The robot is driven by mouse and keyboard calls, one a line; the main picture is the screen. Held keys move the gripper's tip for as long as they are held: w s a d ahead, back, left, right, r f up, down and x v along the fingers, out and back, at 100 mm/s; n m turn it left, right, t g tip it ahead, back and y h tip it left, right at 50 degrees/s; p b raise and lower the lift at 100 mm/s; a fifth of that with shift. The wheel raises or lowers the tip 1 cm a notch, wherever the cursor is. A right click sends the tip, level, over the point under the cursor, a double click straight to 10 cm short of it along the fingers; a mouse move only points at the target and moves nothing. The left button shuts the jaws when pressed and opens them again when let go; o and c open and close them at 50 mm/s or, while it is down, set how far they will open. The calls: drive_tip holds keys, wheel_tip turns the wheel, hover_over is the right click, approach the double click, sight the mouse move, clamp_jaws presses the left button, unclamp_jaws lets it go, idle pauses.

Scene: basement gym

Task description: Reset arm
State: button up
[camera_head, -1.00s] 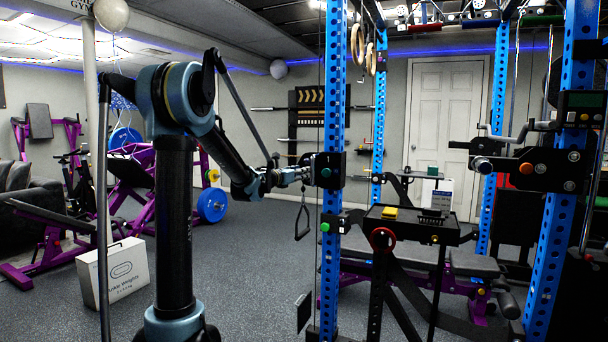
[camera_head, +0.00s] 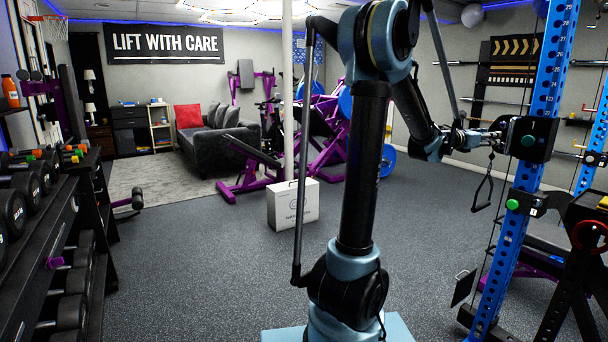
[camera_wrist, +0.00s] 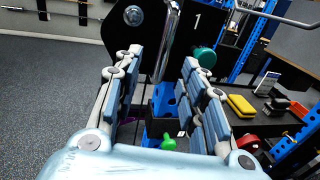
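My arm (camera_head: 366,160) stands in the middle of the head view, bent at a high elbow, with its forearm reaching down to the right. My gripper (camera_head: 494,139) is beside the blue rack upright (camera_head: 514,228), at its black bracket (camera_head: 528,139). The wrist view shows my gripper (camera_wrist: 160,58) with its two fingers well apart and nothing clearly held between them. A chrome bar (camera_wrist: 168,40) shows beyond and between the fingertips. I cannot tell how close the fingers are to the bracket.
A white box (camera_head: 292,205) stands on the floor behind my arm. A dumbbell rack (camera_head: 72,225) lines the left side. A black sofa (camera_head: 222,144) is at the back. The wrist view shows a yellow block (camera_wrist: 241,106) on a black tray. The grey floor at centre left is clear.

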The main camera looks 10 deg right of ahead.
drive_tip(key=s+a+f+m+y, duration=0.1)
drive_tip(key=a+f+m+y, duration=0.2)
drive_tip(key=a, duration=0.7)
drive_tip(key=a+f+m+y, duration=0.1)
drive_tip(key=a+f+m, duration=0.35)
drive_tip(key=a, duration=0.55)
drive_tip(key=s+a+f+m+y, duration=0.1)
drive_tip(key=a+f+m+y, duration=0.3)
drive_tip(key=a, duration=0.6)
drive_tip(key=s+a+f+m+y, duration=0.2)
drive_tip(key=s+a+f, duration=0.4)
drive_tip(key=a, duration=0.5)
drive_tip(key=s+a+f+m+y, duration=0.3)
drive_tip(key=s+a+f+y, duration=0.1)
drive_tip(key=a, duration=0.7)
drive_tip(key=s+a+f+m+g+y, duration=0.1)
drive_tip(key=s+a+f+m+y, duration=0.2)
drive_tip(key=s+a+f, duration=0.4)
drive_tip(key=a, duration=0.4)
drive_tip(key=shift+s+a+f+y, duration=0.3)
drive_tip(key=shift+a+f, duration=0.05)
drive_tip(key=shift+f, duration=0.05)
drive_tip(key=shift+m, duration=0.25)
drive_tip(key=shift+c, duration=0.6)
drive_tip(key=shift+d, duration=0.15)
